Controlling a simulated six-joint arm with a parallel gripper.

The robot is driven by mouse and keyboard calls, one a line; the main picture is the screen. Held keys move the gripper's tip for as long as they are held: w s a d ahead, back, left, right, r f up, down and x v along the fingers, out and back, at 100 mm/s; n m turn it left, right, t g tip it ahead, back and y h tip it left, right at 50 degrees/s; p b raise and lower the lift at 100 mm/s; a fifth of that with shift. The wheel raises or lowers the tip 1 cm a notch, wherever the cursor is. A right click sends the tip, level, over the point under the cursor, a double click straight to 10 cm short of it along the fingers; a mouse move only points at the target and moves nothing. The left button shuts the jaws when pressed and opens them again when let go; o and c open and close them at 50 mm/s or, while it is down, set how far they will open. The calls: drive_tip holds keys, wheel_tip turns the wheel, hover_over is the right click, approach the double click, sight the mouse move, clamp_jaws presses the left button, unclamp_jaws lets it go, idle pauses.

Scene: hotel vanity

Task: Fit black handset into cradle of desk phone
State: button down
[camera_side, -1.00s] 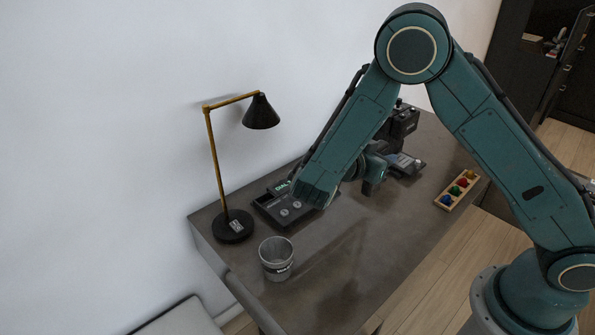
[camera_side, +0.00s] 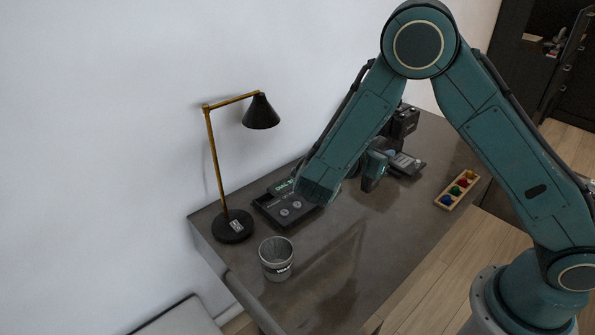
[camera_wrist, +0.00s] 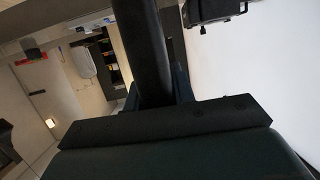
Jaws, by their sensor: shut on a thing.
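In the side view, the desk phone (camera_side: 407,163) appears as a low dark unit with a light panel, toward the back right of the desk. My gripper (camera_side: 373,178) is just left of it, partly hidden behind my forearm. In the wrist view, my gripper (camera_wrist: 158,98) is shut on the black handset (camera_wrist: 143,45), a long dark bar that reaches up out of the picture. The handset cannot be made out clearly in the side view. The cradle is too small and blurred to tell apart.
A wooden tray of coloured balls (camera_side: 457,190) lies at the right. A black boxy object (camera_side: 405,120) is behind. The front desk is clear.

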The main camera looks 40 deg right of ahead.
drive_tip(key=shift+w+d+r+n+t, duration=0.1)
drive_tip(key=shift+w+d+n+t, duration=0.1)
drive_tip(key=shift+w+n+t, duration=0.6)
drive_tip(key=w+a+r+n+t+y, duration=0.3)
drive_tip(key=w+a+n+t+y, duration=0.4)
drive_tip(key=n+t+y, duration=0.3)
drive_tip(key=shift+w+a+n+t, duration=0.2)
drive_tip(key=shift+n+t, duration=0.6)
drive_tip(key=shift+n, duration=0.4)
drive_tip(key=s+d+f+m+g+h, duration=0.1)
drive_tip(key=s+d+m+g+h, duration=0.1)
drive_tip(key=m+g+h, duration=0.1)
drive_tip(key=s+d+f+m+g+h, duration=0.1)
drive_tip(key=s+d+m+g+h, duration=0.1)
drive_tip(key=m+g, duration=0.3)
drive_tip(key=s+d+m+g+h, duration=0.3)
drive_tip(key=m+h, duration=0.1)
drive_tip(key=shift+s+d+f+m+g+h, duration=0.1)
drive_tip(key=shift+s+f+m+g+h, duration=0.25)
drive_tip(key=shift+f+m+g+h, duration=0.05)
drive_tip(key=shift+s+a+f+m+g, duration=0.1)
drive_tip(key=shift+s+a+m+g, duration=0.05)
drive_tip(key=shift+s+m+g, duration=0.35)
drive_tip(key=shift+s+a+m+g, duration=0.15)
drive_tip(key=shift+s+m+g, duration=0.25)
drive_tip(key=shift+s+g, duration=0.2)
